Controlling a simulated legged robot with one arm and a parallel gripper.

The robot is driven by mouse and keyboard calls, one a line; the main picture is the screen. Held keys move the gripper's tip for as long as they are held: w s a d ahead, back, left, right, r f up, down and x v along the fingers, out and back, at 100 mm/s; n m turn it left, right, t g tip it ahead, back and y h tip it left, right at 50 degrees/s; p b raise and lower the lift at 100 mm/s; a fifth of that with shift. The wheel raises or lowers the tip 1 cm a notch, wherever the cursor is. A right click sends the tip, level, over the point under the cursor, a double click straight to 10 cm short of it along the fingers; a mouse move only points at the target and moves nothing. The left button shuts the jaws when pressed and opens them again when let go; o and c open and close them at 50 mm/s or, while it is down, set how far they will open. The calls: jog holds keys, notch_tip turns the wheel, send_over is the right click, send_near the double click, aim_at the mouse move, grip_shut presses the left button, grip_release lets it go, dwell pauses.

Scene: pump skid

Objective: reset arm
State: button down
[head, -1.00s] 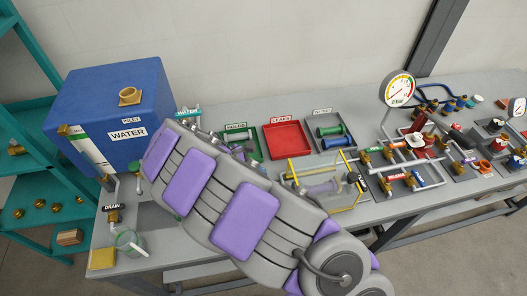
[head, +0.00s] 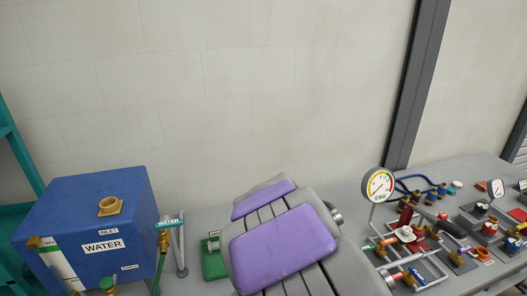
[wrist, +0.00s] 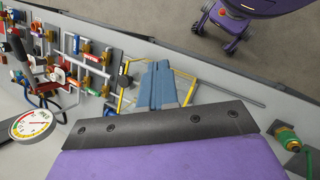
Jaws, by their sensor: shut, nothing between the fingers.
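My arm, grey with purple pads, rises over the middle of the bench in the head view. Its end is hidden behind its own links there. In the wrist view my gripper (wrist: 165,84) shows as blue-grey fingers set close together, with nothing between them. It is above the bench, in front of a yellow-edged clear case (wrist: 205,92). I cannot tell how far the fingertips are from the case.
A blue water tank (head: 100,225) stands on the left. A pressure gauge (head: 378,185) and several valves stand on the right; the gauge also shows in the wrist view (wrist: 32,124). A green tray (head: 213,262) is partly hidden by my arm. The wall behind is bare.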

jog(key=s+m+y+b, duration=0.1)
jog(key=s+m+y, duration=0.4)
jog(key=s, duration=1.4)
jog(key=shift+s+a+f+m+y, duration=0.2)
jog(key=shift+s+a+m+y, duration=0.1)
jog(key=shift+m, duration=1.2)
jog(key=shift+w+a, duration=0.1)
jog(key=shift+a, duration=0.4)
